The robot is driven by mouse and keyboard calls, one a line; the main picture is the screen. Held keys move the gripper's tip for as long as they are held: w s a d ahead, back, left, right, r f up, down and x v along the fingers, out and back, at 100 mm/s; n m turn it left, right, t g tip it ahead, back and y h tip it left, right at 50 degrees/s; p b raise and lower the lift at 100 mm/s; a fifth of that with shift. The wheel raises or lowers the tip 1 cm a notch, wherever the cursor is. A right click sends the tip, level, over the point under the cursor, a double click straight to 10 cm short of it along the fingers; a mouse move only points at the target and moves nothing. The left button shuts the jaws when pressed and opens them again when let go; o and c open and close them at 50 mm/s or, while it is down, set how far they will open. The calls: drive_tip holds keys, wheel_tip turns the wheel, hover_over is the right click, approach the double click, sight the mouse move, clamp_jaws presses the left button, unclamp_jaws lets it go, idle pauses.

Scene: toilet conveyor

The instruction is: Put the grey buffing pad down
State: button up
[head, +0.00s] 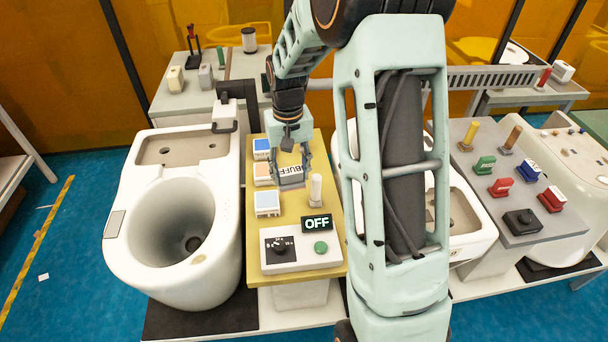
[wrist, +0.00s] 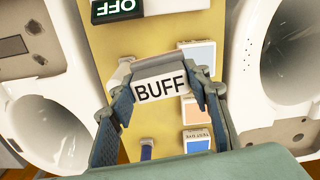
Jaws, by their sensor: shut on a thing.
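The grey buffing pad (head: 291,181) is held between the fingers of my gripper (head: 291,172), over the yellow board (head: 258,247). In the wrist view the pad shows a white label reading BUFF (wrist: 160,90), with a finger on each side of it. My gripper (wrist: 160,98) is shut on the pad. The pad is over the middle of the board, near the white-and-orange block (head: 262,174). Whether its underside touches the board cannot be told.
Blue-topped (head: 261,147) and pale-blue-topped (head: 267,204) blocks stand left of the pad. A white cylinder (head: 315,190) stands at its right. The OFF display (head: 317,223) and a control box (head: 301,252) are nearer the front. White toilets (head: 130,229) flank the board.

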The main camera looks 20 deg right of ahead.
drive_tip(key=w+d+r+m, duration=0.1)
drive_tip(key=w+d+r, duration=0.3)
drive_tip(key=w+d, duration=0.5)
drive_tip(key=shift+m, duration=0.3)
drive_tip(key=w+f, duration=0.1)
drive_tip(key=f, duration=0.4)
drive_tip(key=w+f, duration=0.1)
drive_tip(key=f, duration=0.4)
drive_tip(key=w+f, duration=0.1)
drive_tip(key=f, duration=0.4)
drive_tip(key=shift+w+d+f+b, duration=0.1)
drive_tip(key=shift+w+d+b, duration=0.2)
drive_tip(key=shift+w, duration=0.05)
drive_tip(key=shift+f, duration=0.1)
drive_tip(key=o, duration=0.6)
drive_tip(key=shift+f, duration=0.15)
drive_tip(key=o, duration=0.5)
wheel_tip(320, 180, up, 13)
drive_tip(key=shift+f+b, duration=0.2)
drive_tip(key=shift+b, duration=0.5)
